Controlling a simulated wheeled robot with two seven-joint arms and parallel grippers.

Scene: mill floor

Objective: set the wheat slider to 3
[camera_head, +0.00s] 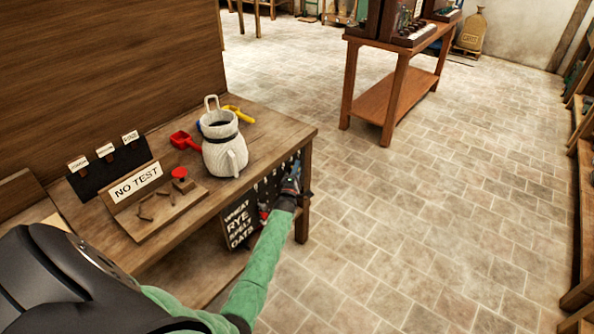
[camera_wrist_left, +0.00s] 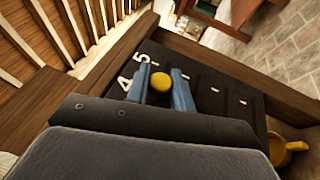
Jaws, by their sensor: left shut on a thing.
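The dark slider panel (camera_head: 240,225) hangs on the side of the wooden bench, with WHEAT, RYE, SPELT and OATS in white letters. My left gripper (camera_head: 291,186) is at the panel's far end. In the left wrist view the blue fingers of my left gripper (camera_wrist_left: 162,78) are shut on a round yellow knob (camera_wrist_left: 161,82). The knob is near the printed 5 (camera_wrist_left: 143,59), with a 4 beside that. Other numbers are hidden by my gripper. I cannot read which row the knob belongs to. My right gripper is in neither view.
On the bench (camera_head: 270,128) stand a white jug (camera_head: 222,155), a red scoop (camera_head: 184,141), a yellow scoop (camera_head: 240,114) and a NO TEST sign (camera_head: 137,184) beside a red button (camera_head: 180,174). Another table (camera_head: 400,85) stands behind. The tiled floor (camera_head: 430,220) at right is clear.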

